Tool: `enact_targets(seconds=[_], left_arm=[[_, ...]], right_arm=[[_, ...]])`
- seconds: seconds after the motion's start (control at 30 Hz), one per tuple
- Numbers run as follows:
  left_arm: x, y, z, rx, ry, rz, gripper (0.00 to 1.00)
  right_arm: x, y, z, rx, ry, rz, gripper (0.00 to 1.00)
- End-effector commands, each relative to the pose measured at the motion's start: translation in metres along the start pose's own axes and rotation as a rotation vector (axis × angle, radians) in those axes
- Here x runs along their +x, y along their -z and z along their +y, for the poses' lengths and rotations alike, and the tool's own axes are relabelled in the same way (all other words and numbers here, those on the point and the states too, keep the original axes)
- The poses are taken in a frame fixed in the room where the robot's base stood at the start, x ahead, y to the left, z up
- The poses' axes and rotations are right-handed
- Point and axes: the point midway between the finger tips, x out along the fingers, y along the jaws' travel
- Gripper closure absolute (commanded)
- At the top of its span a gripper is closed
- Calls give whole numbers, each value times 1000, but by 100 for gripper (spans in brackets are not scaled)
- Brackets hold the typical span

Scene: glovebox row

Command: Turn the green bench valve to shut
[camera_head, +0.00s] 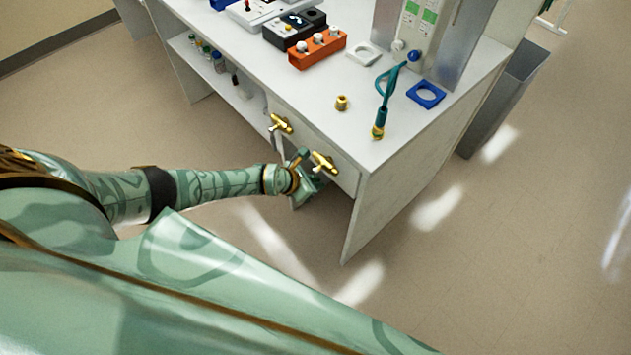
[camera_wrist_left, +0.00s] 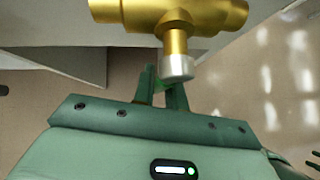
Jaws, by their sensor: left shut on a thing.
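Two brass valves are on the bench's front face in the head view. The nearer brass valve (camera_head: 324,161) has my left gripper (camera_head: 302,162) right at it. In the left wrist view its brass body (camera_wrist_left: 170,15) crosses the top, with a stem and silver collar pointing down. My left gripper (camera_wrist_left: 163,88) is shut on a green part just below and left of that collar, seemingly the valve's green handle. The fingers hide most of it, so its angle is unclear. The other brass valve (camera_head: 281,124) is farther left, apart from the gripper.
The white bench top (camera_head: 400,125) carries an orange block with knobs (camera_head: 317,48), a small brass fitting (camera_head: 341,103), a teal hose (camera_head: 384,97) and a blue square ring (camera_head: 426,95). A grey bin (camera_head: 505,98) stands right of the bench. Floor in front is clear.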

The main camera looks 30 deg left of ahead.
Motion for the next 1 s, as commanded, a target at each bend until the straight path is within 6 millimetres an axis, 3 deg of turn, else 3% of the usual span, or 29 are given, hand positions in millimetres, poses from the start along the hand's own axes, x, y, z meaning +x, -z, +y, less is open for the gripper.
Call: enact_targets(seconds=[0.07, 0.1, 0.17, 0.2, 0.57, 0.67, 1.0], left_arm=[[0, 2, 1, 4, -1, 4, 100], [0, 2, 1, 4, -1, 4, 84], [0, 2, 1, 3, -1, 4, 67], [0, 2, 1, 3, -1, 3, 65], [-10, -1, 1, 2, -1, 1, 65], [-28, -3, 1, 2, -1, 1, 65], [-121, -5, 1, 2, -1, 2, 65]], right_arm=[[0, 0, 0, 0, 0, 0, 64], [0, 0, 0, 0, 0, 0, 64], [0, 0, 0, 0, 0, 0, 64], [0, 0, 0, 0, 0, 0, 64], [-8, 2, 1, -1, -1, 3, 64], [-23, 5, 2, -1, -3, 9, 64], [-88, 17, 8, -2, -12, 28, 64]])
